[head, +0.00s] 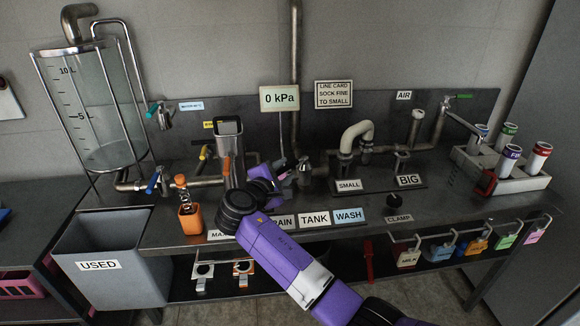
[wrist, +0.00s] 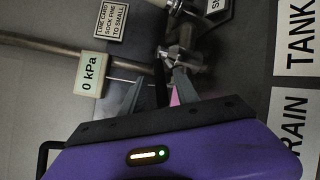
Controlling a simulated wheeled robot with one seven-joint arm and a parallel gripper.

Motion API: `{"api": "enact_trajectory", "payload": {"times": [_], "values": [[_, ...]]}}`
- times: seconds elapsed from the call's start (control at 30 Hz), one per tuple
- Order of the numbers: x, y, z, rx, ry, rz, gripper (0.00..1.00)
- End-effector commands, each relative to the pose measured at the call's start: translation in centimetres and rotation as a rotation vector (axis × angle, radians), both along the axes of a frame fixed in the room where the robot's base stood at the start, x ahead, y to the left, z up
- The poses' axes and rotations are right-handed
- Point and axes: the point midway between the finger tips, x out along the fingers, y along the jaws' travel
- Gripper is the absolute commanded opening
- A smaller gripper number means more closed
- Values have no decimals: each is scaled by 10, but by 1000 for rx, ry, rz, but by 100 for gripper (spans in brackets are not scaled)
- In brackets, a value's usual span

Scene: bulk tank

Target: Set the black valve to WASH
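The black valve has a metal body (head: 304,167) on the bench pipe, left of the SMALL stand; my gripper hides its black handle in the head view. In the wrist view the black handle (wrist: 160,84) shows as a dark bar below the metal body. My gripper (head: 284,172) is at the valve. In the wrist view its two grey fingers (wrist: 157,95) are apart, one on each side of the handle; I cannot tell whether they touch it. The WASH label (head: 349,217) is on the bench front, right of the TANK label (head: 314,219) and the partly covered DRAIN label (head: 283,221).
A 0 kPa display (head: 279,98) hangs behind the valve. An orange container (head: 191,217) and a steel vessel (head: 229,150) stand left of my arm. The SMALL stand (head: 348,185) and a bottle rack (head: 491,180) are to the right. A grey USED bin (head: 112,275) is at lower left.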

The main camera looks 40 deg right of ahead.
Motion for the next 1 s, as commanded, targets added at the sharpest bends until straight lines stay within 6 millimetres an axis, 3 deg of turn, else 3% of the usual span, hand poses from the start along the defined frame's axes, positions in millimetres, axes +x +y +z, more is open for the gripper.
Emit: {"api": "enact_trajectory", "payload": {"times": [0.23,0.6,0.63,0.8,1.0], "values": [[13,-28,-7,-1,-1,0,37],[16,-34,-8,1,-1,1,37],[16,-34,-8,1,-1,1,35],[16,-34,-8,1,-1,1,2],[16,-34,-9,1,0,1,0]]}}
